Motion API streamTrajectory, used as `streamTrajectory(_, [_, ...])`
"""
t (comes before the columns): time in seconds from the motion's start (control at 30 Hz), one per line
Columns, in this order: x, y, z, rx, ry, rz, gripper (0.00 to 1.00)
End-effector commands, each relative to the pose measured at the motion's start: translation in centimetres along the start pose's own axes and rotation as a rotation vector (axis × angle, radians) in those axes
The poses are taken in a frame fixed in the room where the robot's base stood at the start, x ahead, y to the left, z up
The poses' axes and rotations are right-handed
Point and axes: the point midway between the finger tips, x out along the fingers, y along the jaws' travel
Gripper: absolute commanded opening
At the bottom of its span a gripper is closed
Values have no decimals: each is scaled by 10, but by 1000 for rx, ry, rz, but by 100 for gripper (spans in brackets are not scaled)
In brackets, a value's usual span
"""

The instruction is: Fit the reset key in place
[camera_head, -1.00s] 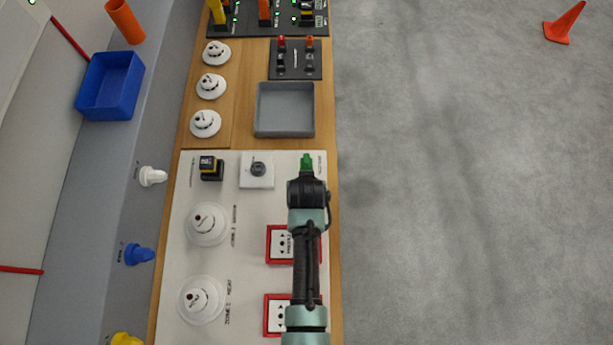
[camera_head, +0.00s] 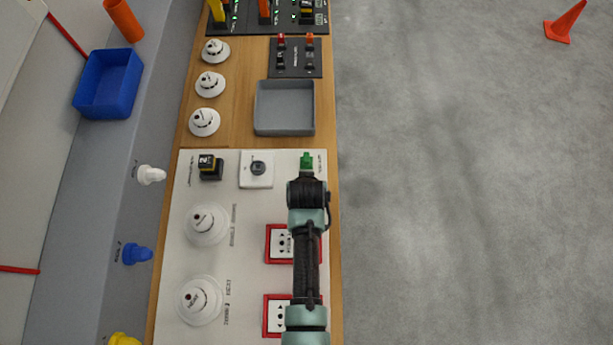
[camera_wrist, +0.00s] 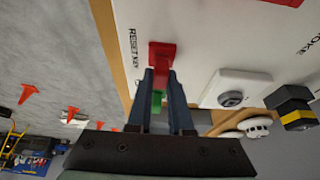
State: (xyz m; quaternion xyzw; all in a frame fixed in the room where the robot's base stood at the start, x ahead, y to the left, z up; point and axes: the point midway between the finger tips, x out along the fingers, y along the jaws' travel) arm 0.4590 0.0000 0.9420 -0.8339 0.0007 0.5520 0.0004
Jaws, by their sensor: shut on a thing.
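My gripper (camera_wrist: 160,78) is shut, and its fingers close around a small piece that I take to be the reset key. A green part (camera_wrist: 157,102) shows between the fingers, and a red block (camera_wrist: 162,50) shows just past the fingertips. Whether red and green are one piece is hidden by the fingers. The green part (camera_head: 307,161) also shows at the arm's end in the head view, over the right edge of the white panel (camera_head: 262,208). The "RESET KEY" lettering (camera_wrist: 133,58) is beside the red block. I cannot tell whether the piece touches the panel.
A round key switch (camera_head: 258,169) on a white plate and a black-yellow block (camera_head: 210,167) stand left of my gripper. White detectors (camera_head: 205,222) and red-framed call points (camera_head: 278,243) are nearer. A grey tray (camera_head: 285,107) lies beyond. The floor at right is clear near the bench.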

Motion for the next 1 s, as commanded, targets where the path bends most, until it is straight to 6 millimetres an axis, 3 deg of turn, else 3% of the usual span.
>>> streamTrajectory(0.43, [4,0,2,0,0,0,0])
streamTrajectory(0.47, [4,0,2,0,0,0,22])
streamTrajectory(0.63, [4,0,2,0,0,0,53])
streamTrajectory(0.87, [4,0,2,0,0,0,55])
streamTrajectory(0.97, [4,0,2,0,0,0,73])
streamTrajectory(1.0, [4,0,2,0,0,0,74])
